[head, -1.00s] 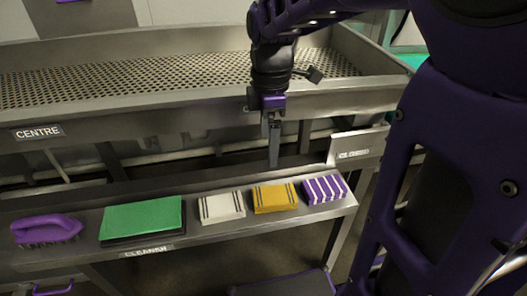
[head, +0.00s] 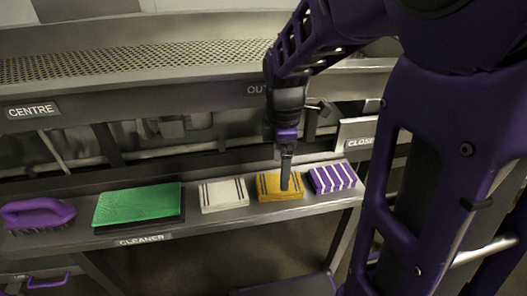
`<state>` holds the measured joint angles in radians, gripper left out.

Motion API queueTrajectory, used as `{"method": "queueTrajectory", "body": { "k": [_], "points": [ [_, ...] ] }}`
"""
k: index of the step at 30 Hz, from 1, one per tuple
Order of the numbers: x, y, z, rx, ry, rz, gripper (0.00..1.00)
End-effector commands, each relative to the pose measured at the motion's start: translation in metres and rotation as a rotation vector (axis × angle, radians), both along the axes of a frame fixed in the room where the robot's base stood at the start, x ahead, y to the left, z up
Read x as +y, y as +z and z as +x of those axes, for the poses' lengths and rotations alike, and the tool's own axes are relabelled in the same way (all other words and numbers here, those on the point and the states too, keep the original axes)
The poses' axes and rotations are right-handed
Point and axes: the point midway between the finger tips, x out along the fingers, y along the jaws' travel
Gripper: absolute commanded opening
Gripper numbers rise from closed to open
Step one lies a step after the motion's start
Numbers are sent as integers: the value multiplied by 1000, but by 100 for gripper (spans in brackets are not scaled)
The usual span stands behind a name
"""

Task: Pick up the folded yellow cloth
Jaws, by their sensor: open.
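The folded yellow cloth (head: 268,187) with dark stripes lies on the narrow metal shelf, between a white striped cloth and a purple striped one. My gripper (head: 285,186) points down in front of the yellow cloth in the head view, its fingers overlapping the cloth's right half. The fingers are seen edge-on and the gap between them is hidden. The gripper is open, and nothing is seen lifted. I cannot tell whether the fingertips touch the cloth.
The white striped cloth (head: 223,195) is close on the left and the purple striped cloth (head: 332,178) close on the right. A green pad (head: 138,204) and a purple brush (head: 37,214) lie further left on the shelf (head: 215,224). A perforated metal tray (head: 150,64) runs behind.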

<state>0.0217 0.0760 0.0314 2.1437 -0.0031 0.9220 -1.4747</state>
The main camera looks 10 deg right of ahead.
Motion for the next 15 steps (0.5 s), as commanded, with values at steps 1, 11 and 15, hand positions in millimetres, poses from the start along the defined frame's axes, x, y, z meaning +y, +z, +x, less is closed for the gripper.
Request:
{"method": "queueTrajectory", "body": {
  "k": [1, 11, 15],
  "points": [
    [0, -4, 0, 0, 0, 0, 100],
    [-1, -45, 4, 0, 0, 0, 100],
    [-1, -52, 4, 0, 0, 0, 100]
  ]
}}
